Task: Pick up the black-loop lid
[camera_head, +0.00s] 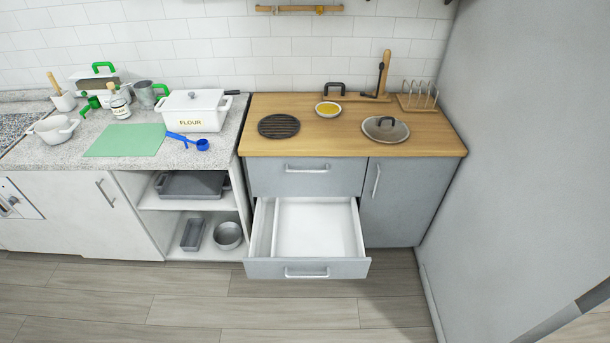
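A round lid (397,134) with a black loop handle on top lies on the right part of the wooden countertop (345,145). It looks grey and sits flat, near the counter's front right. Another black loop (334,86) stands at the back of the same countertop; what it belongs to is hard to tell. Neither of my grippers is in the head view.
Below the countertop, an empty white drawer (315,228) stands pulled open toward the front. A yellow-filled bowl (328,109), a dark round trivet (279,126) and a rack (418,97) share the wooden top. A grey wall (510,150) closes off the right side.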

